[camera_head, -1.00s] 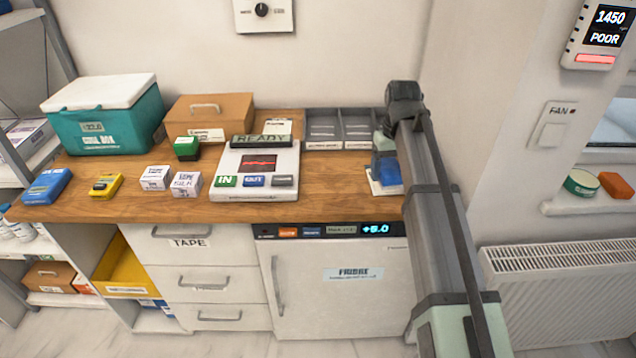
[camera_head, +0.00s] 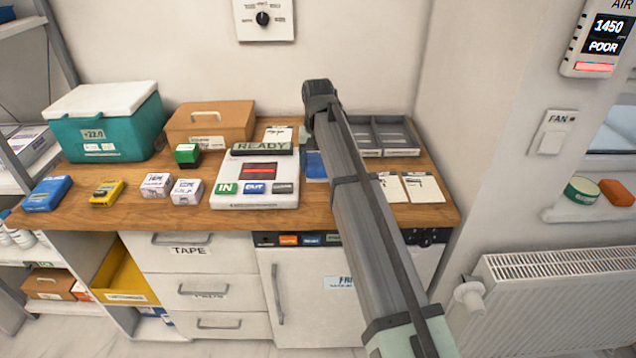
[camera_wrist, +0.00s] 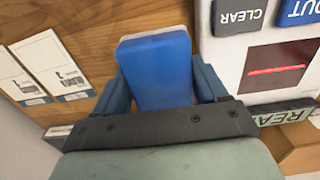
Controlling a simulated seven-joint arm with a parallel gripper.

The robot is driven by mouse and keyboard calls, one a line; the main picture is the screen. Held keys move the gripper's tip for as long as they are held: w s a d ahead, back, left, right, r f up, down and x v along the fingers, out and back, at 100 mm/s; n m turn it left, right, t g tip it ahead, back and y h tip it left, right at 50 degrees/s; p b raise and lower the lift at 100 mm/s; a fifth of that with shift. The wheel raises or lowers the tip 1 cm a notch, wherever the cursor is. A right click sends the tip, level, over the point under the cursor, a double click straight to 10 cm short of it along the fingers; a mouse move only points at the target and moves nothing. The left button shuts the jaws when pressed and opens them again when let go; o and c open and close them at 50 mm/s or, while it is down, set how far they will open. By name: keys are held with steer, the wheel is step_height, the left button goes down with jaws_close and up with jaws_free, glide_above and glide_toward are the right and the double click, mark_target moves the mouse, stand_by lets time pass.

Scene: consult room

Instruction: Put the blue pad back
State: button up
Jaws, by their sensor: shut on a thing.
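The blue pad (camera_wrist: 156,68) is a flat blue block with a pale far edge. In the wrist view it sits between the two fingers of my gripper (camera_wrist: 160,82), which is shut on it. In the head view a blue patch of the pad (camera_head: 316,166) shows just left of my arm, beside the white device; the arm hides most of my gripper there. Two white printed cards with blue marks, a left card (camera_head: 391,188) and a right card (camera_head: 427,188), lie on the wooden counter right of my arm.
The white device (camera_head: 228,172) with a READY display stands close to the left of the held pad. A grey divided tray (camera_head: 396,151) stands at the back right. A brown case (camera_head: 236,117) and teal cool box (camera_head: 82,135) stand further left.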

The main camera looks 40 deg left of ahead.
mark_target(318, 190)
steer(key=shift+f, duration=3.05)
steer(key=o, duration=0.7)
steer(key=shift+f, duration=0.15)
steer(key=shift+o, duration=0.2)
step_height(318, 190, up, 12)
steer(key=shift+r, duration=0.15)
